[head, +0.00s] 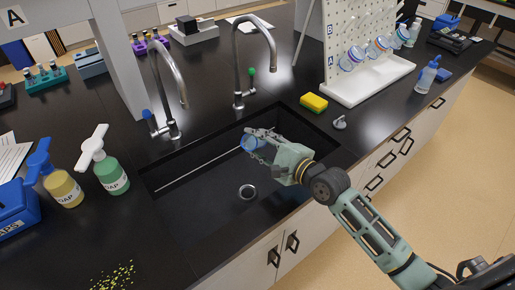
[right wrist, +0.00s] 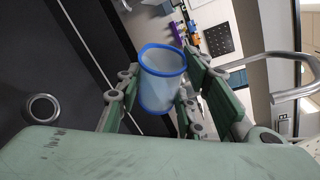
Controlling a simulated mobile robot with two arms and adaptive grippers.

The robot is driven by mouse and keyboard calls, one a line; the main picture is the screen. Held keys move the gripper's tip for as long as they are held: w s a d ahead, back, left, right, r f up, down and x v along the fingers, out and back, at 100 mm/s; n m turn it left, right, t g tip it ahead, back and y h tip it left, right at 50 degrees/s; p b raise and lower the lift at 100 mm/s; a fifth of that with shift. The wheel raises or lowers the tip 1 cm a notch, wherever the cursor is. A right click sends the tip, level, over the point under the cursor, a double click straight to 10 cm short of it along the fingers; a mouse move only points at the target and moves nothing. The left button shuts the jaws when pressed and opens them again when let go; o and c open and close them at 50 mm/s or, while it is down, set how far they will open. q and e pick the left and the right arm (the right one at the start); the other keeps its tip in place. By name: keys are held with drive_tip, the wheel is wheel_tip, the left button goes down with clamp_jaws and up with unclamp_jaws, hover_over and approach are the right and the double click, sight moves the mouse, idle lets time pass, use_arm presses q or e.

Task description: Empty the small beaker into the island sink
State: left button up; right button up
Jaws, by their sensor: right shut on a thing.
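The small beaker (head: 251,143), clear with a blue rim, is held over the island sink (head: 205,197), above the basin. It is tipped well onto its side, its rim toward the left in the head view. My right gripper (head: 262,140) is shut on it. In the right wrist view the beaker (right wrist: 162,82) sits between the green fingers (right wrist: 158,98). No liquid or stream shows, and I cannot tell whether anything is inside. The round drain (head: 247,191) lies below in the basin; it also shows in the right wrist view (right wrist: 42,108). My left gripper is not in view.
Two tall taps, one blue-handled (head: 170,95) and one green-handled (head: 245,60), stand behind the sink. A yellow sponge (head: 314,103) and white drying rack (head: 368,82) are at right. Soap bottles (head: 107,172) stand left. Yellow specks (head: 113,276) lie on the front counter.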

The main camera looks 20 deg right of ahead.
drive_tip(key=shift+f+n+t+b, duration=0.1)
drive_tip(key=shift+n+t+b, duration=0.3)
drive_tip(key=shift+n+b, duration=1.1)
drive_tip(key=n+t+b, duration=0.1)
drive_tip(key=n+b, duration=0.1)
drive_tip(key=b, duration=0.4)
drive_tip(key=shift+b, duration=0.3)
drive_tip(key=n+t+b, duration=0.1)
drive_tip(key=n, duration=0.2)
drive_tip(key=shift+n+b, duration=0.35)
drive_tip(key=shift+n, duration=0.05)
drive_tip(key=n+y+b, duration=0.1)
drive_tip(key=n+b, duration=0.1)
drive_tip(key=n, duration=0.2)
drive_tip(key=shift+r+n+t+y, duration=0.3)
drive_tip(key=shift+n+t, duration=0.1)
drive_tip(key=shift+n, duration=0.2)
